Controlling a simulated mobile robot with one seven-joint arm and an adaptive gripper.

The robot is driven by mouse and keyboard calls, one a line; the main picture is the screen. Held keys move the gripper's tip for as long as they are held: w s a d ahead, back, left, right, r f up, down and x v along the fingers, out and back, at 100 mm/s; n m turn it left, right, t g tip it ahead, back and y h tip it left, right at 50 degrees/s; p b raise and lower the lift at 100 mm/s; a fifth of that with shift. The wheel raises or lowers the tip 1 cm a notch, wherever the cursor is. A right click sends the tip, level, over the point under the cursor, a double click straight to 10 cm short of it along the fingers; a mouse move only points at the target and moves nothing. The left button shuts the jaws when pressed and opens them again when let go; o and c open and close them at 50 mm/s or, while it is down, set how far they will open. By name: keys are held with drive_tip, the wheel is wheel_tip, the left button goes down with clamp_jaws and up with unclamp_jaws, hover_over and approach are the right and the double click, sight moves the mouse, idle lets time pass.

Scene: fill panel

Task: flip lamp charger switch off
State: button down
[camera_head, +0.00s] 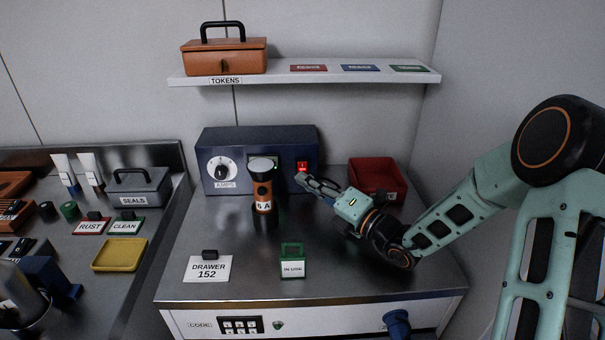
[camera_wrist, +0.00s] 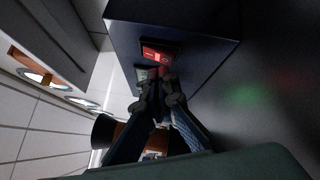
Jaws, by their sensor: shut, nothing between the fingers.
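The charger is a dark blue box (camera_head: 230,145) at the back of the steel counter, with an AMPS dial (camera_head: 222,170) on its left. Its red lit rocker switch (camera_head: 302,167) is on the right of the front face; it also shows in the wrist view (camera_wrist: 158,54). An orange and black lamp (camera_head: 262,190) marked 5 A stands upright in front of the box. My gripper (camera_head: 300,178) is shut and empty, its tips right at the switch's lower edge. In the wrist view the fingertips (camera_wrist: 163,84) are just by the switch; I cannot tell whether they touch it.
A red bin (camera_head: 376,174) stands right of my gripper. A green IN USE tag (camera_head: 292,262) and a DRAWER 152 card (camera_head: 208,269) are at the counter front. A shelf (camera_head: 300,75) with an orange toolbox (camera_head: 225,56) is above.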

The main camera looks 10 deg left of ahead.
drive_tip(key=shift+w+a+f, duration=0.1)
drive_tip(key=shift+w+a, duration=0.05)
drive_tip(key=shift+w, duration=0.35)
idle(0.6)
idle(0.3)
drive_tip(key=shift+s+d+p, duration=0.2)
drive_tip(key=shift+s+p, duration=0.4)
drive_tip(key=shift+s, duration=0.15)
drive_tip(key=shift+r, duration=0.2)
drive_tip(key=shift+s+d+r+p, duration=0.2)
drive_tip(key=shift+s+p, duration=0.15)
drive_tip(key=shift+s, duration=0.25)
drive_tip(key=shift+s+d+r+p, duration=0.15)
drive_tip(key=shift+s+p, duration=0.2)
drive_tip(key=shift+s, duration=0.2)
drive_tip(key=shift+s+d+r+p, duration=0.15)
drive_tip(key=shift+s+p, duration=0.1)
drive_tip(key=shift+s, duration=0.4)
drive_tip(key=shift+s+d+p, duration=0.1)
drive_tip(key=shift+s+p, duration=0.1)
drive_tip(key=shift+s, duration=0.4)
